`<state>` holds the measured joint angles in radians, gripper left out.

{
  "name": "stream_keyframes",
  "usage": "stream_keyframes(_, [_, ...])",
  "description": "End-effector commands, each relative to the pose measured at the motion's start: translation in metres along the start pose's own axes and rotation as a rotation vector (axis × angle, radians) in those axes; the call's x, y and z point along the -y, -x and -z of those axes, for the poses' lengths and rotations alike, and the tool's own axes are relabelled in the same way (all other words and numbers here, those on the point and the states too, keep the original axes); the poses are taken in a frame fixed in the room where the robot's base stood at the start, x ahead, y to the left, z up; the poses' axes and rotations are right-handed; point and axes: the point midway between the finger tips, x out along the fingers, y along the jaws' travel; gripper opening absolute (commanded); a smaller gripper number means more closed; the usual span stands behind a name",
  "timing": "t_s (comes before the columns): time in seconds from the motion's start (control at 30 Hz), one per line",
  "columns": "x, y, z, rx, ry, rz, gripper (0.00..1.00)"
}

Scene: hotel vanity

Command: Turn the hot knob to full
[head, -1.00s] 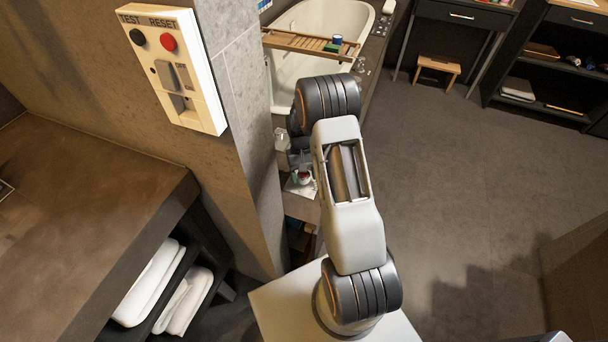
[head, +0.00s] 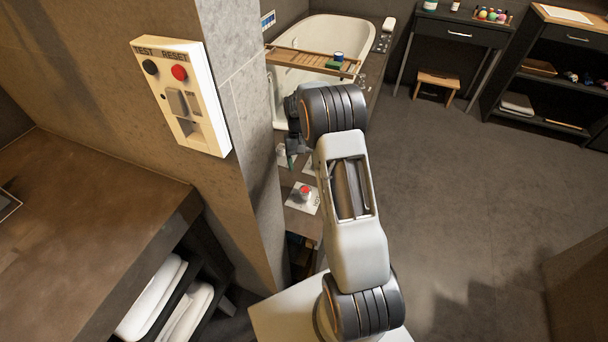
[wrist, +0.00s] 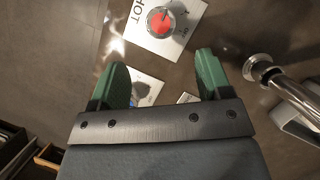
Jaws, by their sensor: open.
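The hot knob (wrist: 161,22) has a red top and a grey metal rim. It sits on a white plate (wrist: 146,43) marked "HOT" at the top of the wrist view. In the head view the red knob (head: 305,190) sits on its white plate on a low brown counter, left of my arm. My gripper (wrist: 160,72) is open, its two green fingers apart with nothing between them. In the wrist picture the knob lies beyond the fingertips, apart from them. In the head view the gripper (head: 284,157) is partly hidden behind the pillar and arm.
A chrome pipe fitting (wrist: 275,80) stands right of the fingers. A second printed plate (wrist: 145,88) lies between the fingers on the counter. A grey pillar (head: 245,130) bears a TEST/RESET outlet (head: 188,100). A bathtub (head: 335,38) is behind; open floor lies right.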

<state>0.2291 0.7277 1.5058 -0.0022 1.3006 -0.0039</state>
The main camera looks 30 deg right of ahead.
Motion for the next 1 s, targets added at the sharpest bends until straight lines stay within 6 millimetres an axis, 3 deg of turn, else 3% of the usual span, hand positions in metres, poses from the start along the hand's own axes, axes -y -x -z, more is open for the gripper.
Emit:
stream_keyframes(0.1, [0.000,0.016,0.000,-0.001,0.000,0.000,0.71])
stream_keyframes(0.3, [0.000,0.028,0.000,0.000,0.000,0.000,0.71])
stream_keyframes(1.0, [0.001,0.030,0.000,0.000,0.002,-0.001,0.71])
